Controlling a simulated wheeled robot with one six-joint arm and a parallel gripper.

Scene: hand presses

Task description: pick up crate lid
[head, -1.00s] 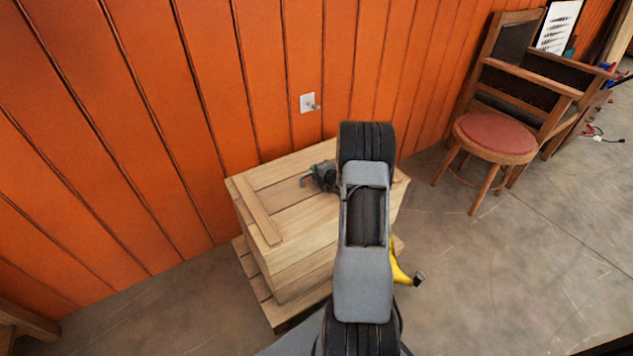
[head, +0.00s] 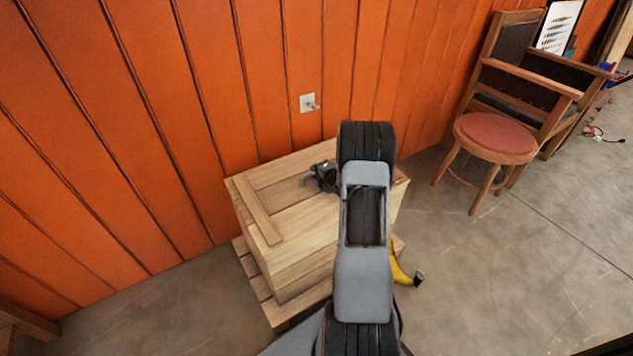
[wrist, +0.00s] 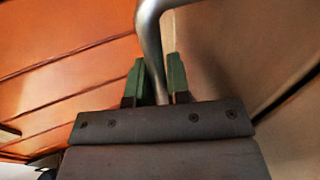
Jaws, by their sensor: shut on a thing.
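The crate lid (head: 290,202) is a pale plank top with a batten near its left end. It lies level on the wooden crate (head: 303,270) against the orange wall. My gripper (head: 309,181) is at the top of the lid, right of the batten, partly hidden by my arm. In the wrist view my gripper's green fingers (wrist: 157,72) stand on either side of a curved silver metal handle (wrist: 151,30) and are shut on it. How the handle joins the lid is hidden. I see no clear gap under the lid.
A yellow tool-like object (head: 401,268) shows beside the crate, partly behind my arm. A wall plate (head: 308,102) is above the crate.

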